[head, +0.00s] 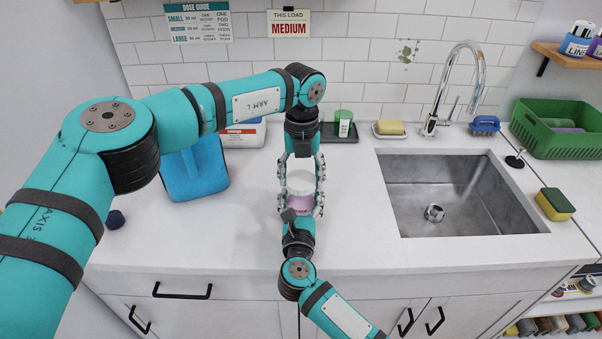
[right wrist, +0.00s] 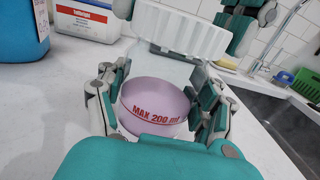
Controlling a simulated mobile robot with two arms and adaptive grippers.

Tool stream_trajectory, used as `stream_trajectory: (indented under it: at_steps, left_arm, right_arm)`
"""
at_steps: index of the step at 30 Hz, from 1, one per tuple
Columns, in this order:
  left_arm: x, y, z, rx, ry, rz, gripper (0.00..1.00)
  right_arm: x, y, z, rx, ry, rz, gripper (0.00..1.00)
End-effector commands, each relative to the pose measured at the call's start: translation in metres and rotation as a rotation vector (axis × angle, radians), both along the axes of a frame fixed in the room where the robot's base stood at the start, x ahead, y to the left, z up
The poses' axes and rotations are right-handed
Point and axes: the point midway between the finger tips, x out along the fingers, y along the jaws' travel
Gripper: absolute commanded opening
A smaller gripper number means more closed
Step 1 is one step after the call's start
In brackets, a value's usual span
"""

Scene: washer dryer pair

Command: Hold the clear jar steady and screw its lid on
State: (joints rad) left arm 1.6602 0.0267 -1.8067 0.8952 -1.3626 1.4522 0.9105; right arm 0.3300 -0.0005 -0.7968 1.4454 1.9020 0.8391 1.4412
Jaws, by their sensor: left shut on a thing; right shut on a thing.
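The clear jar (head: 300,203) stands at the middle of the counter, with lilac contents low inside and red "MAX 200 ml" lettering on its front; the right wrist view shows it close up (right wrist: 155,108). The white ribbed lid (head: 300,181) is at the jar's top and also shows in the right wrist view (right wrist: 180,32). I cannot tell how far its threads are engaged. My left gripper (head: 302,172) reaches in from the back, shut on the lid from both sides. My right gripper (head: 300,200) reaches in from the front, its fingers (right wrist: 158,105) shut around the jar's lower body.
A blue jug (head: 195,170) and a white tub with a red label (head: 243,134) stand to the left. A dark tray with a green cup (head: 343,121) and a soap dish (head: 389,130) are behind. The sink (head: 450,195) lies right. Counter between jar and sink is clear.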

Motion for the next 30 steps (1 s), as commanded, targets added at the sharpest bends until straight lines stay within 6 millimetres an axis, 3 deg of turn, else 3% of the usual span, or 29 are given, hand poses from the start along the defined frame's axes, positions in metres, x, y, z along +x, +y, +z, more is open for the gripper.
stream_trajectory:
  at_steps: [5,30]
  left_arm:
    - [-0.0002,-0.0010,0.0002,-0.001,0.003,-0.323,0.46]
    - [-0.0035,-0.0017,-0.0003,0.004,0.017,-2.255,0.46]
  right_arm:
    - [0.0000,0.0001,-0.0002,0.000,0.001,0.000,0.00]
    - [-0.0001,0.0000,-0.0007,0.000,0.002,0.000,0.00]
